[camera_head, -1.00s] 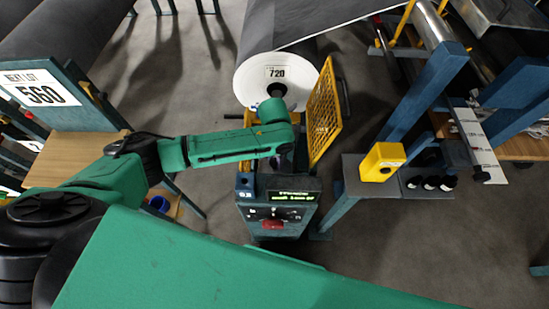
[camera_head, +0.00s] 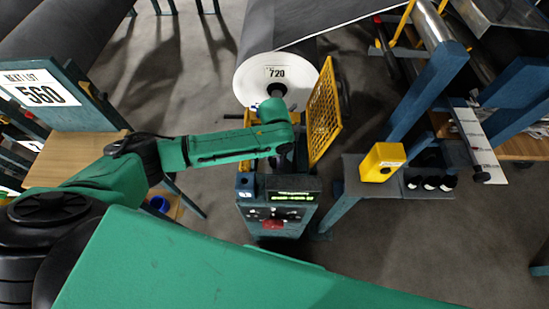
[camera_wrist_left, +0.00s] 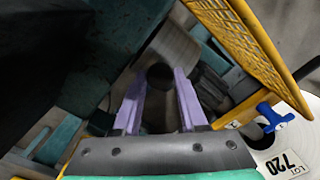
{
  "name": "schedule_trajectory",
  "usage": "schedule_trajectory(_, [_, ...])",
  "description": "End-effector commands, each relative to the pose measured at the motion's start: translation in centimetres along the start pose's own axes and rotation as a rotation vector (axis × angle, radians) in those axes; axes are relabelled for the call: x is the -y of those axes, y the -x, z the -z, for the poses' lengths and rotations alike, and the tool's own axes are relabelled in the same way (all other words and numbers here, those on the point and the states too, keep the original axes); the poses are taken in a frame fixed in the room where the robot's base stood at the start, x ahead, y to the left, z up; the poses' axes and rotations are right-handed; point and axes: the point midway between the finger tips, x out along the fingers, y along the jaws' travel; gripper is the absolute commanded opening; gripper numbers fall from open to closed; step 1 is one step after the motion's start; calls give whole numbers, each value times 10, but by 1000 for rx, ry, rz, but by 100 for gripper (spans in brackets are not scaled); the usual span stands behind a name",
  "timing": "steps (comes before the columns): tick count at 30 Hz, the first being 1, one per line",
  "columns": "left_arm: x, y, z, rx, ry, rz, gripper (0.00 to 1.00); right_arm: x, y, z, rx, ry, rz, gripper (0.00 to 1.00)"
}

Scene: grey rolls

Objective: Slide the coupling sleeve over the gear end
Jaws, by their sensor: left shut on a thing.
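In the left wrist view, my left gripper (camera_wrist_left: 158,80) has two purple fingers closed on a grey metal cylinder, which looks like the coupling sleeve (camera_wrist_left: 172,48). Its dark round opening faces the camera between the fingertips. My right gripper is not in view.
A yellow mesh guard (camera_head: 323,112) stands open just right of my left wrist. A white-ended roll (camera_head: 249,82) marked 720 is behind it, with a blue handle (camera_wrist_left: 274,117) at its core. A yellow box (camera_head: 383,162) sits on a grey shelf at right.

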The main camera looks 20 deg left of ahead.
Motion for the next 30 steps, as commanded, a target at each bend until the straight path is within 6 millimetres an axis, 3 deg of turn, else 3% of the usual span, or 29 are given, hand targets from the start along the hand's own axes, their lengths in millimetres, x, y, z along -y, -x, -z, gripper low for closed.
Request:
schedule_trajectory(6, [6, 1, 6, -3, 3, 5, 0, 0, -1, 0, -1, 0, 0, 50])
schedule_trajectory(16, [49, 0, 50, -7, 6, 5, 0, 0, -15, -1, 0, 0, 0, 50])
schedule_trajectory(26, [54, 4, 53, -10, 4, 7, 0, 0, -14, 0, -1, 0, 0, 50])
schedule_trajectory(27, [54, 4, 54, -10, 4, 7, 53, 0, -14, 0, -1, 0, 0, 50])
schedule_trajectory(29, [54, 4, 53, -9, 4, 6, 71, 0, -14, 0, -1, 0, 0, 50])
schedule_trajectory(30, [53, 3, 53, -8, 4, 5, 71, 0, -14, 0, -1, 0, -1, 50])
